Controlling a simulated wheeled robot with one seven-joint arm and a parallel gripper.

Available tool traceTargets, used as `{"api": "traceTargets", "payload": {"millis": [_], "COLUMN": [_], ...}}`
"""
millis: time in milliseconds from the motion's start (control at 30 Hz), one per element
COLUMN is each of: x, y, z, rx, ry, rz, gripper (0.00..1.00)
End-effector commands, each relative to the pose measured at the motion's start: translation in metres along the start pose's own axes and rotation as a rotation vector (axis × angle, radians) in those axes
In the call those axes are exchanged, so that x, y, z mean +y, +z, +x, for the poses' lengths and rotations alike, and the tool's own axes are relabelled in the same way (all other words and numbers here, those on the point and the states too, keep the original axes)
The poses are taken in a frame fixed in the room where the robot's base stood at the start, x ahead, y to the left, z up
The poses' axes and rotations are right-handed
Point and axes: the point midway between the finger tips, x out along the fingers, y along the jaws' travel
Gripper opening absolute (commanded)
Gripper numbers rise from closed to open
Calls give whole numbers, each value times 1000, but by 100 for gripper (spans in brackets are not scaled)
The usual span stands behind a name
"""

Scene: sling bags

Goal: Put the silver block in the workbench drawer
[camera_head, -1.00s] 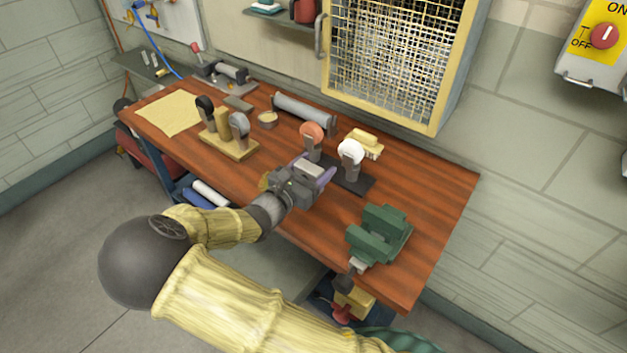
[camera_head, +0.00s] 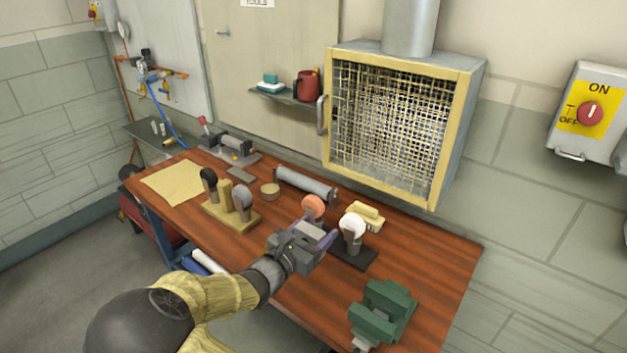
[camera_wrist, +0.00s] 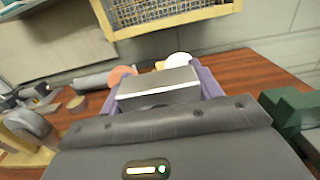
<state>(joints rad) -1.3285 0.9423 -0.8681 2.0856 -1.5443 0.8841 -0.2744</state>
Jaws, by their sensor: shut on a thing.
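The silver block (camera_head: 309,229) is held in my gripper (camera_head: 317,236) above the middle of the workbench (camera_head: 425,268). In the wrist view the block (camera_wrist: 158,84) sits between the two purple fingers (camera_wrist: 160,90), which are shut on it. The block appears raised clear of the bench top. No workbench drawer shows in either current view; the bench's front below the top is mostly out of frame or behind my arm.
A green vise (camera_head: 384,312) stands to the right of my gripper. Stamps with orange (camera_head: 313,205) and white (camera_head: 353,226) heads stand just beyond it. A wooden tool stand (camera_head: 230,216) is to the left.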

Motion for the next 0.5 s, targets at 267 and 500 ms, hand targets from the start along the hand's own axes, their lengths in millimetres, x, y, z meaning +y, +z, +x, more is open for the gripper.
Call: {"api": "traceTargets", "payload": {"millis": [267, 500], "x": [-1, -1], "y": [45, 60], "z": [1, 1], "rx": [-2, -1], "ry": [-3, -2], "rz": [1, 1], "gripper": [29, 29]}}
